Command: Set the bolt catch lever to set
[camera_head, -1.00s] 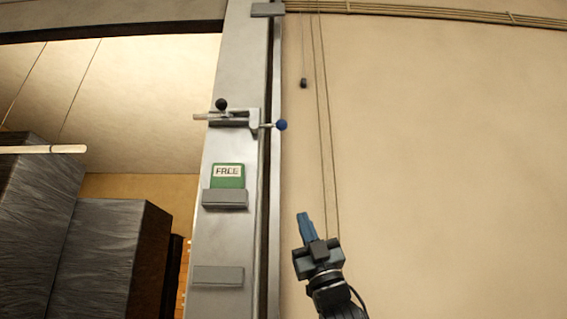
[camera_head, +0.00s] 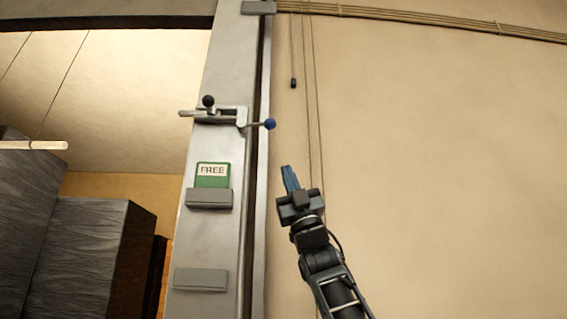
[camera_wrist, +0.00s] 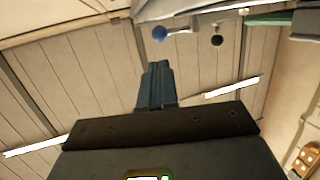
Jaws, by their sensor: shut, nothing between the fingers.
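The bolt catch is mounted on the grey door post. Its lever has a blue ball knob (camera_head: 270,124) that sticks out to the right of the post. A bolt rod with a black ball knob (camera_head: 208,101) lies to its left. My gripper (camera_head: 288,170) is shut and empty, below and slightly right of the blue knob, apart from it, with fingers pointing up. In the wrist view the shut fingers (camera_wrist: 157,72) point up, with the blue knob (camera_wrist: 160,33) just beyond them and the black knob (camera_wrist: 217,40) to the right.
A green card reading FREE (camera_head: 212,175) sits in a grey holder (camera_head: 209,198) on the post (camera_head: 210,240). A cord with a black end (camera_head: 293,83) and thin lines hang along the wall (camera_head: 430,150). Dark wrapped stacks (camera_head: 80,250) stand at left. The wall area at right is clear.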

